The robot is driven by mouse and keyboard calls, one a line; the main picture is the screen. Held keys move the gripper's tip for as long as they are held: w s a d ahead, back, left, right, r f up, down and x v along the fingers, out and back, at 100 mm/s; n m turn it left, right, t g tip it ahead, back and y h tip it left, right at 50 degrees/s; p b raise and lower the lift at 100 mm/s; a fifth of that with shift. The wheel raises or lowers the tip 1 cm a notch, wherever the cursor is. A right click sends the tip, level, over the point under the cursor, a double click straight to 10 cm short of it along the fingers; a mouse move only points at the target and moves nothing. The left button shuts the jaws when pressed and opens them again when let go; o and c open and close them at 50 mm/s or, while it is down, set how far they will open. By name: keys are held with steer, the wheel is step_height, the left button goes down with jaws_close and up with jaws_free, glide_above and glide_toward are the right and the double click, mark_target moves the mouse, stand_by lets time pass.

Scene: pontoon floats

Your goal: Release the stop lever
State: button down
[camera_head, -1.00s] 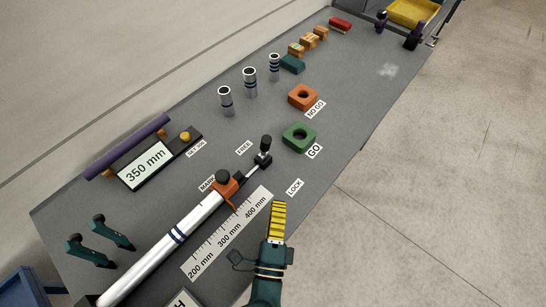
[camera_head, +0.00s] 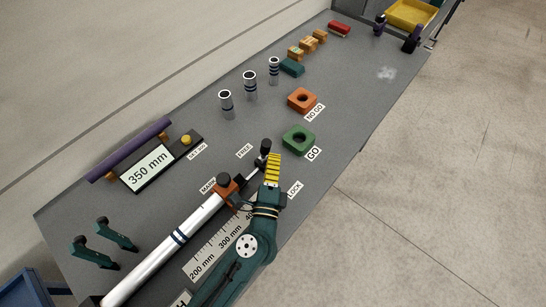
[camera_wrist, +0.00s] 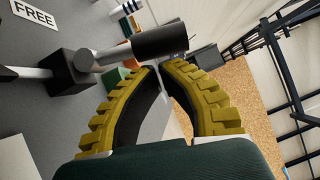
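The stop lever (camera_head: 265,147) has a black block and a black grip on a short grey rod, at the end of the white tube beside the orange clamp. In the wrist view its black grip (camera_wrist: 158,40) lies across the picture, just beyond my fingertips. It cannot be told whether they touch it. My gripper (camera_head: 274,155) is just right of the lever, on the LOCK label side, with its yellow fingers drawn together. In the wrist view the tips of my gripper (camera_wrist: 160,65) almost meet and hold nothing. The FREE label (camera_head: 244,151) is left of the lever.
The LOCK label (camera_head: 295,188) lies right of my gripper. A green GO block (camera_head: 299,139) and an orange NO GO block (camera_head: 302,100) stand farther along the bench. My arm covers part of the ruler scale (camera_head: 207,263). Metal cylinders (camera_head: 250,86) stand at the back.

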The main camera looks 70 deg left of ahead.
steer(key=shift+r, duration=0.1)
steer(key=n+p, duration=0.1)
steer(key=p, duration=0.1)
steer(key=s+a+r+n+h+p, duration=0.1)
steer(key=p, duration=0.2)
steer(key=shift+a+r+g+p, duration=0.1)
steer(key=shift+r+g+p, duration=0.15)
steer(key=shift+g+p, duration=0.15)
steer(key=shift+a+f+n, duration=0.1)
steer(key=shift+f+n, duration=0.2)
steer(key=shift+h, duration=0.3)
steer(key=w+d+b+v, duration=0.1)
steer(key=w+b+v, duration=0.1)
steer(key=v, duration=1)
steer(key=shift+d+f+b, duration=0.45)
steer(key=shift+f+b, duration=0.05)
